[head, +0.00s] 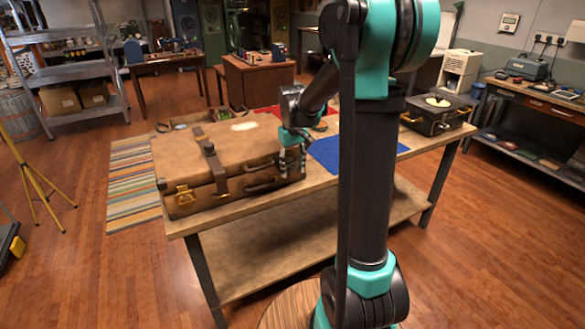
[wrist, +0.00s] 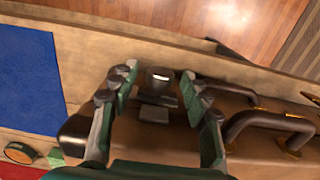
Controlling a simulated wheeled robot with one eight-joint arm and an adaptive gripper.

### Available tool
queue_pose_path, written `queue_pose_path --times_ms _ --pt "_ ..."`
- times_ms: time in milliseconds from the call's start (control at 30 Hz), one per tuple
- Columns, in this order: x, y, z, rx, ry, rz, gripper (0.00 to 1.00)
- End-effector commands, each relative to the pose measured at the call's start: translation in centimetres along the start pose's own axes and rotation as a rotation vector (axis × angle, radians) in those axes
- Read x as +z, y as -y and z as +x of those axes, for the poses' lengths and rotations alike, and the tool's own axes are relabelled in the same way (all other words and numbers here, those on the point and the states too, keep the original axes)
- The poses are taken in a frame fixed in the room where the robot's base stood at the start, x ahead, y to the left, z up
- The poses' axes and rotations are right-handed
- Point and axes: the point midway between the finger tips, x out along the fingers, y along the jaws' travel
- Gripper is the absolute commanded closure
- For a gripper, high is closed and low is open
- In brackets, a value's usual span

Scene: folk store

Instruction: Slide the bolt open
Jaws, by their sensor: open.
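A brown leather suitcase (head: 225,155) lies on the wooden workbench. In the wrist view a dark bolt-like fitting with a round knob (wrist: 160,76) and a small plate sits on the suitcase's front side near its end. I take this as the bolt; its slide position is unclear. My gripper (head: 291,158) is at the suitcase's right front corner, pointing down. In the wrist view my gripper (wrist: 158,82) is open, one finger on each side of the knob, with visible gaps. The fitting is hidden by my gripper in the head view.
Dark handles (wrist: 275,122) stick out beside my right finger in the wrist view. A brass latch (head: 185,195) and a strap (head: 210,160) are on the suitcase's left. A blue cloth (head: 326,152) lies to the right. A black case (head: 437,116) stands at the bench's far right.

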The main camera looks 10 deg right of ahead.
Motion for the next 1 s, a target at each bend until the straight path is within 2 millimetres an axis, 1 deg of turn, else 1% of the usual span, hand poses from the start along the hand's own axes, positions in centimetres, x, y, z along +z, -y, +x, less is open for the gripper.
queue_pose_path --times_ms 33,300,400,633,733,933,1000 --pt "0.0 0.0 0.0 0.0 0.0 0.0 0.56" --pt "0.0 0.0 0.0 0.0 0.0 0.0 0.89" --pt "0.0 0.0 0.0 0.0 0.0 0.0 1.0" --pt "0.0 0.0 0.0 0.0 0.0 0.0 1.0" --pt "0.0 -0.4 0.0 0.0 0.0 0.001 1.0" --pt "-0.1 -3.0 0.0 0.0 0.0 0.005 1.0" --pt "0.0 -3.6 0.0 0.0 0.0 0.002 1.0"
